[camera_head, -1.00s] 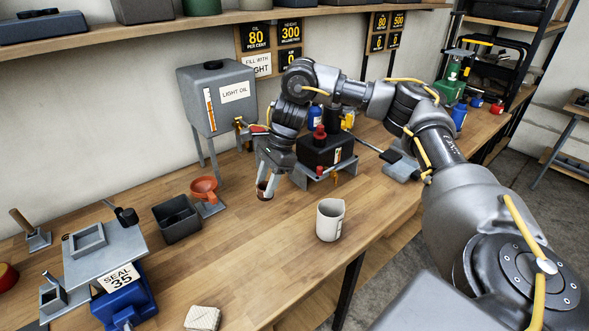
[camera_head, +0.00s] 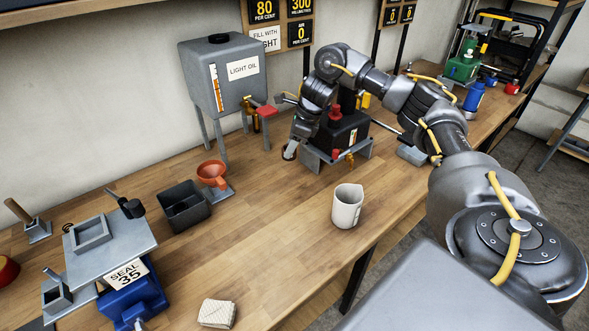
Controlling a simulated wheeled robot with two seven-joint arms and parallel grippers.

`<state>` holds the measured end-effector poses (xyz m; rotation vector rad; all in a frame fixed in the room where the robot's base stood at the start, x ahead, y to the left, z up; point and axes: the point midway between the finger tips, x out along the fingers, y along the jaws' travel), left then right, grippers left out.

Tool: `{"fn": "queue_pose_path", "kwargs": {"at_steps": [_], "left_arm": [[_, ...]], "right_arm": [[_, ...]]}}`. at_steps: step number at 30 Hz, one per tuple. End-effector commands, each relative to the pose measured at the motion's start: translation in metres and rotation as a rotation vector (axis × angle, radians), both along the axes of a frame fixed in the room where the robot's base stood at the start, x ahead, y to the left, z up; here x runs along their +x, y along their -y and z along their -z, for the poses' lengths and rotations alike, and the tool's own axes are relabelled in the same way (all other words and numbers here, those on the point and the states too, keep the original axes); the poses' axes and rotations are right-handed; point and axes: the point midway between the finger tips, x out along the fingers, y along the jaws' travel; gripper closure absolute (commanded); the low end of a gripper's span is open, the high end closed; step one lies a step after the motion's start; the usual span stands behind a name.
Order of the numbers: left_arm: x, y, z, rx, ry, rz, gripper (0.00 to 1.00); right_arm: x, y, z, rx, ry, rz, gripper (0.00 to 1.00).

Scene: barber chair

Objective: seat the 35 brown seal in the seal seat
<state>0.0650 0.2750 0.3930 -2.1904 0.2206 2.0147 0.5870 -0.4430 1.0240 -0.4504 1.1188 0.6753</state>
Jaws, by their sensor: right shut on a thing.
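My right gripper (camera_head: 289,150) hangs downward beside the left end of the black unit with a red top (camera_head: 343,132). It is shut on a small, dark ring-like piece, mostly hidden by the fingers; its colour is hard to tell now, though it looked brown before. A sign reading SEAL 35 (camera_head: 126,273) leans on a blue vice-like block (camera_head: 135,301) at the lower left, far from my gripper. I cannot tell for certain which part is the seal seat. My left gripper is out of view.
A grey plate with a square frame (camera_head: 92,233) stands beside the sign. A black bin (camera_head: 184,212), an orange funnel (camera_head: 212,173) and a white mug (camera_head: 347,207) stand on the bench. The light oil tank (camera_head: 222,85) is behind. Bare wood lies between funnel and mug.

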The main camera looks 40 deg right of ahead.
Motion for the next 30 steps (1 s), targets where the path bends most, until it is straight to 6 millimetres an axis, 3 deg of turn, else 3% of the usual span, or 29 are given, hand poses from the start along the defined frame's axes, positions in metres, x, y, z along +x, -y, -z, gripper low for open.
{"fn": "queue_pose_path", "kwargs": {"at_steps": [1, 6, 16, 24, 30], "left_arm": [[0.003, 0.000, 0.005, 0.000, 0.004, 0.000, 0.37], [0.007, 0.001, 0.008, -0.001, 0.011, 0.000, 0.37], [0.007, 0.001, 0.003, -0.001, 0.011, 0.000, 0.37], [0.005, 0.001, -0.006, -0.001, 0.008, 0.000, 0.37], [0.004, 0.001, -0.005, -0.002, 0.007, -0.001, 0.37]], "right_arm": [[-0.001, 0.000, 0.018, 0.003, -0.006, 0.003, 0.84], [-0.002, 0.001, 0.047, 0.002, -0.002, 0.002, 0.84], [-0.001, 0.002, 0.060, 0.001, -0.001, 0.002, 0.84], [-0.001, 0.002, 0.094, 0.000, -0.002, 0.003, 0.84], [-0.001, 0.002, 0.096, 0.000, 0.000, 0.001, 0.84]]}}
